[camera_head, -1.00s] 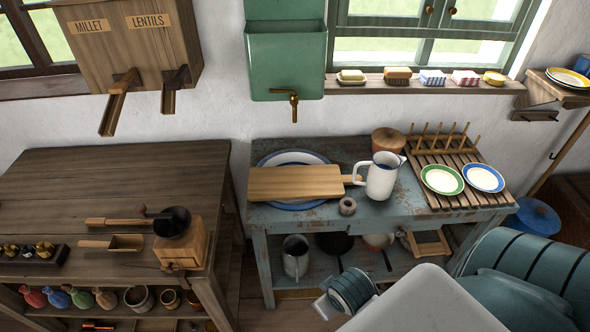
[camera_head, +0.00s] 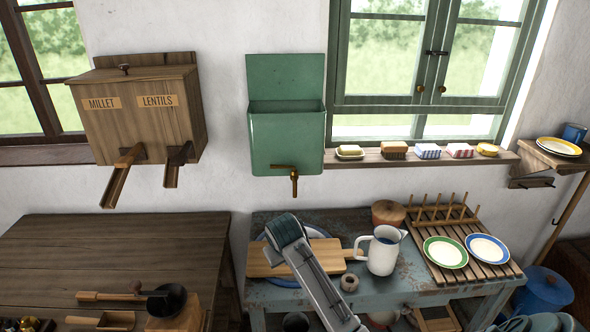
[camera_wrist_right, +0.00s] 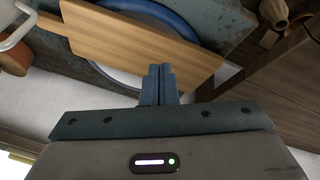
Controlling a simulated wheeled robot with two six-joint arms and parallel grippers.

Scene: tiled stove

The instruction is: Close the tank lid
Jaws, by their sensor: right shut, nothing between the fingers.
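The green wall tank (camera_head: 287,143) hangs on the white wall, with a brass tap (camera_head: 294,176) at its lower front. Its lid (camera_head: 286,77) stands upright at the back, and the top of the tank is open. My right arm reaches up from the bottom of the head view, below the tank and in front of the blue table. My right gripper (camera_wrist_right: 158,72) shows in the wrist view with its fingers together and empty, near the wooden board (camera_wrist_right: 130,40). I cannot make out its fingertips in the head view. My left gripper is in neither view.
The millet and lentils box (camera_head: 140,115) hangs left of the tank. A sill (camera_head: 400,162) with several small dishes is to its right. Below, the blue table (camera_head: 385,293) holds a white jug (camera_head: 381,254), plates and a rack. The wall directly beneath the tank is clear.

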